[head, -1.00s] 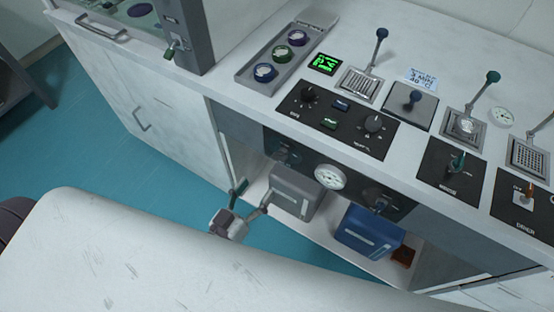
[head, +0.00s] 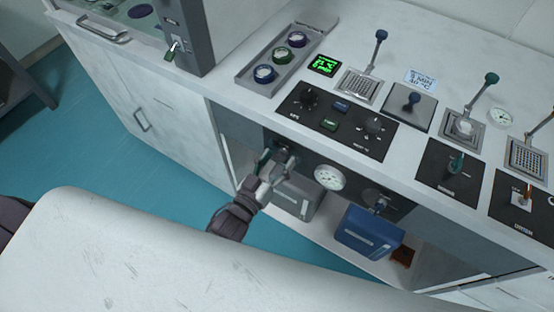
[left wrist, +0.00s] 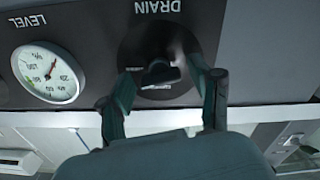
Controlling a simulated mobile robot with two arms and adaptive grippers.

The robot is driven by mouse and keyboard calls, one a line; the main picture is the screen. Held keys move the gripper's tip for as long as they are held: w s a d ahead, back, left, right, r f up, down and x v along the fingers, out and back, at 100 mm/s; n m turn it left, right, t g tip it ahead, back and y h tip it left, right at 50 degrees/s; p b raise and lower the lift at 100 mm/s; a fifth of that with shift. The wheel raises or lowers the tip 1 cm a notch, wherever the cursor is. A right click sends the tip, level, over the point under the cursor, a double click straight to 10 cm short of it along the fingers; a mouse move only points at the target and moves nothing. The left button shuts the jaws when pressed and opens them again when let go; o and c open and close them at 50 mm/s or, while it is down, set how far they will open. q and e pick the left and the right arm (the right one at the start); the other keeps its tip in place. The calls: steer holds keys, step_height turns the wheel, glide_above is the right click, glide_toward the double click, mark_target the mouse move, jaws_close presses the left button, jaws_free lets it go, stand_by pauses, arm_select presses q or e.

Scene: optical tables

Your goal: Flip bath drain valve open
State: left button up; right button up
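The drain valve is a black knob (left wrist: 160,74) on a round dark plate under an upside-down DRAIN label in the left wrist view. It sits on the cabinet's dark front panel, left of the gauge in the head view, mostly hidden there by my left gripper (head: 277,163). In the left wrist view my left gripper (left wrist: 165,84) is open, with its green-padded fingers on either side of the knob. I cannot tell whether they touch it. My right gripper is not in view.
A white level gauge (head: 329,177) is beside the valve, and another valve (head: 380,201) lies farther right. A grey container (head: 297,200) and a blue container (head: 368,235) stand on the shelf below. Switches and levers cover the counter above.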

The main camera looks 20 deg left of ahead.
arm_select(q)
steer(key=c, duration=0.9)
steer(key=shift+r+m+p, duration=0.1)
steer(key=shift+m+p, duration=0.3)
steer(key=shift+m, duration=1.2)
steer(key=o, duration=1.2)
steer(key=shift+c, duration=0.2)
